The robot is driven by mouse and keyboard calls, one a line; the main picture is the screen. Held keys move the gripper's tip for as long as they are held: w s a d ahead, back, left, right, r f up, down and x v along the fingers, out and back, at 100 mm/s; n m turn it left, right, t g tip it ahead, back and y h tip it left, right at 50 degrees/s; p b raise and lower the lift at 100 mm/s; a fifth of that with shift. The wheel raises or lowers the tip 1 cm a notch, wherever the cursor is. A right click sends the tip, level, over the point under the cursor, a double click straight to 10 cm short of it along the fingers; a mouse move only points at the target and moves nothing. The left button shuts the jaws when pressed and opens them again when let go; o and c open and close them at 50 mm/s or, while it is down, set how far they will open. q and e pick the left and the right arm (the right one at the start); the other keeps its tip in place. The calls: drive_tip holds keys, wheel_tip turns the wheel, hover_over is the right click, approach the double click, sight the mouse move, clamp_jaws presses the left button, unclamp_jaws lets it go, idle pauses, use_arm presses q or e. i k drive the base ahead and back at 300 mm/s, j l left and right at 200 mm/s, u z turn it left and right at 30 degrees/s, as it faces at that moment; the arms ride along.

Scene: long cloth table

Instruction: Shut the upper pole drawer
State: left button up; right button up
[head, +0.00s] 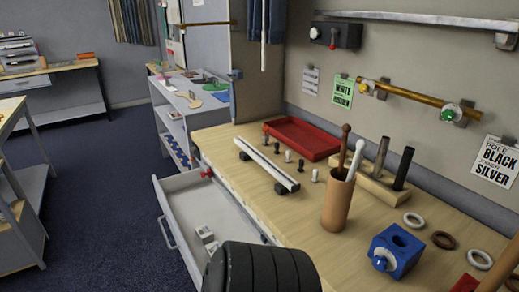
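A white drawer (186,208) stands pulled out from under the wooden worktop, toward the left. Its bar handle (166,232) is on the front panel, facing the aisle. A few small white-grey pieces (206,236) lie inside on its floor. A dark ribbed shape at the bottom of the view hides the drawer's near end. I cannot tell whether another drawer lies below. Neither gripper shows in the head view, and nothing visible touches the drawer or its handle.
The worktop (225,142) holds a red tray (300,138), a silver rail (266,163), a brown cup (338,203) with rods, a blue block (396,250) and several rings. Blue carpet (105,200) left of the drawer is clear.

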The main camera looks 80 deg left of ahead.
sight(188, 201)
drive_tip(key=u, duration=0.95)
drive_tip(key=k+u, duration=0.1)
drive_tip(key=u, duration=0.4)
drive_tip(key=j+u, duration=0.1)
drive_tip(key=u, duration=0.85)
drive_tip(key=j+u, duration=0.1)
drive_tip(key=u, duration=0.4)
drive_tip(key=k+j+u, duration=0.1)
drive_tip(key=u, duration=0.4)
